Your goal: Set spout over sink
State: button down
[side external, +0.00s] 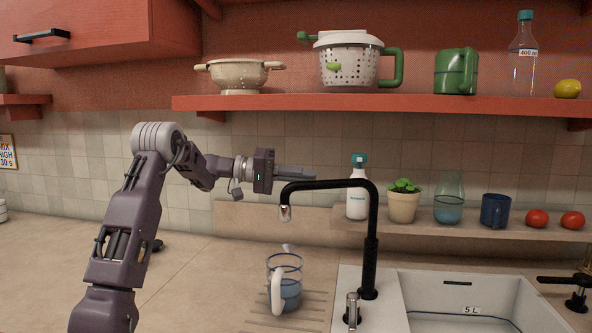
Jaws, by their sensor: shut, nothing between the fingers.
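The black spout (330,184) rises from a post beside the white sink (402,310). Its arm reaches left, so its silver tip (285,213) hangs over the counter side, near the glass jug, and not over the basin. My gripper (312,173) is in the air just above and behind the spout's left end, pointing right. Its fingers are shut and empty. I cannot tell from this one view whether the fingers touch the spout.
A jug (291,294) with blue liquid stands on the ribbed drainer below the spout. A lever (352,307) stands by the spout base. A soap bottle (357,202), plant pot (403,207), carafe (449,206) and blue mug (495,211) line the low ledge behind. A red shelf (380,103) hangs above.

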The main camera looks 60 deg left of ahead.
jog(key=shift+s+d+f, duration=0.1)
jog(key=shift+d, duration=0.1)
jog(key=shift+d, duration=0.1)
jog(key=s+d+n+t+y, duration=0.2)
jog(key=d+n+y, duration=0.15)
jog(key=d, duration=1.05)
jog(key=w+d+n+y, duration=0.1)
jog(key=w+d+y, duration=0.2)
jog(key=w+d, duration=0.6)
jog(key=shift+d+t, duration=0.3)
jog(key=shift+d, duration=0.75)
